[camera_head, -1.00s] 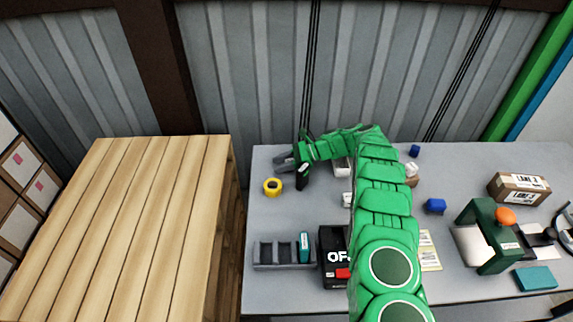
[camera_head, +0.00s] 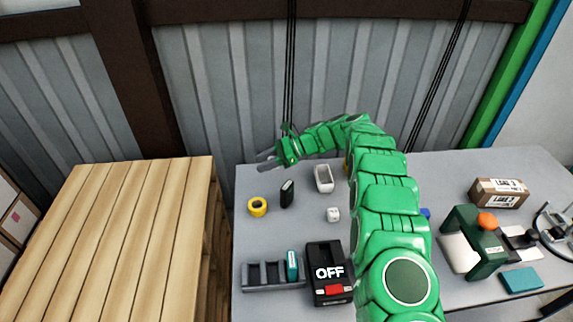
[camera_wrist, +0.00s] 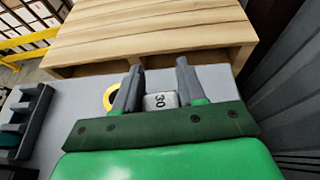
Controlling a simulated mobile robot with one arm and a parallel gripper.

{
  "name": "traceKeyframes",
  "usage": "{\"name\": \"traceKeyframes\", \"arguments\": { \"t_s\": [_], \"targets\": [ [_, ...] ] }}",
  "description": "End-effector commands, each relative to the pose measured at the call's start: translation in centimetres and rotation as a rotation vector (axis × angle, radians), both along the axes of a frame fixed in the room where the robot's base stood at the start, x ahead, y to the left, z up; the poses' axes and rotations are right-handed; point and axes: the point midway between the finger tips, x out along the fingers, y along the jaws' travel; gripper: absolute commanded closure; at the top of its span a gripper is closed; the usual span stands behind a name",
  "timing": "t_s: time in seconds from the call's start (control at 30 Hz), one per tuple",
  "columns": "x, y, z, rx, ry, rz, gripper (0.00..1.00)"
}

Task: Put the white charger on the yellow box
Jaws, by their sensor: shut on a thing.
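My gripper (camera_head: 268,158) is over the back left edge of the grey table in the head view. In the wrist view my gripper (camera_wrist: 155,82) is shut on a pale block marked "30" (camera_wrist: 160,101), which looks like the white charger. The block sits between the fingers, and its lower part is hidden by the gripper body. A small yellow patch (camera_head: 347,167) shows beside my arm in the head view; my arm hides the rest, so I cannot tell whether it is the yellow box.
A yellow ring (camera_head: 258,207), a black upright item (camera_head: 287,193), a white open container (camera_head: 324,178) and a small white cube (camera_head: 333,214) stand on the table. A grey slotted holder (camera_head: 268,288) and black "OFF" box (camera_head: 329,290) are in front. A wooden pallet (camera_head: 120,245) stands left.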

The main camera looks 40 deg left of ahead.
Motion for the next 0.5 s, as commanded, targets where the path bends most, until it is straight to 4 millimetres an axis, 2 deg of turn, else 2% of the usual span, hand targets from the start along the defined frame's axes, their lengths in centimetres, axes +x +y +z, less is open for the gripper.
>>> {"name": "traceKeyframes", "arguments": {
  "t_s": [0.17,0.5],
  "targets": [
    [2.3,-1.4,1.7,-0.002,-0.006,-0.069,0.91],
    [8.9,-6.4,4.8,-0.008,-0.030,-0.291,0.91]
  ]
}}
